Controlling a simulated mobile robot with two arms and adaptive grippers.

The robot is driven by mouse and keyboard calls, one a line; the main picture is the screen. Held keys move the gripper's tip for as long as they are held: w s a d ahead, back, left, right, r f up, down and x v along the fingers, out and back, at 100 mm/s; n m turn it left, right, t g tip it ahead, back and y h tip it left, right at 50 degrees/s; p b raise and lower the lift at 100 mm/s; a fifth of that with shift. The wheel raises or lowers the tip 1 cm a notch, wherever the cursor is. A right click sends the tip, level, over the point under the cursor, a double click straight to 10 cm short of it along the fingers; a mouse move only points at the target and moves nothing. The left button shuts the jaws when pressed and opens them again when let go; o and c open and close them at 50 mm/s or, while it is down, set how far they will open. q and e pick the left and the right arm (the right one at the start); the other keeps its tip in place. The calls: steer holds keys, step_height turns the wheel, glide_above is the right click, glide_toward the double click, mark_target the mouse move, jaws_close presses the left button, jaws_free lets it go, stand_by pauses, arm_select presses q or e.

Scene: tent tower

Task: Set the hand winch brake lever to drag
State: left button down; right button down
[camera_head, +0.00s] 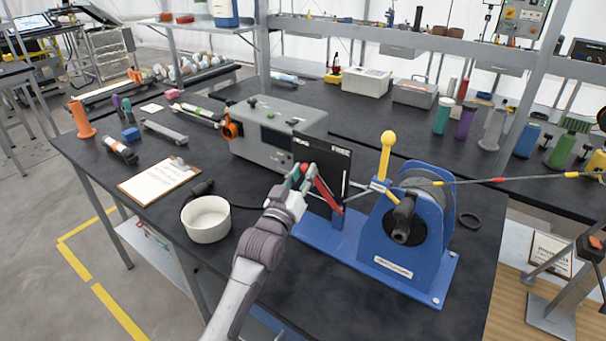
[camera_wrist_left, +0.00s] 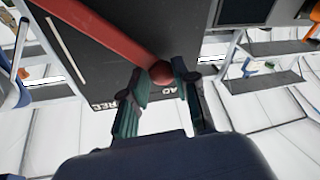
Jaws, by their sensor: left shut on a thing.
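The hand winch (camera_head: 395,255) is blue and stands on a blue base plate on the black table. Its brake lever (camera_head: 327,195) is red and leans up to the left, in front of a black plate (camera_head: 335,165) lettered DRAG at left and FREE at right. The lever points towards the DRAG side. My left gripper (camera_head: 300,177) is shut on the lever's upper end. In the left wrist view, the red ball knob (camera_wrist_left: 161,72) lies between the fingertips, and the red lever (camera_wrist_left: 105,32) runs to the upper left. My right gripper is not in view.
A grey box (camera_head: 275,140) stands behind the plate. A white bowl (camera_head: 206,219) and a clipboard (camera_head: 160,180) are left of my arm.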

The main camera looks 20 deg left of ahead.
arm_select(q)
steer(key=shift+f, duration=0.25)
steer(key=c, duration=1)
jaws_free()
steer(key=shift+a, duration=0.15)
steer(key=shift+o, duration=0.2)
steer(key=shift+r, duration=0.1)
steer(key=v, duration=1.2)
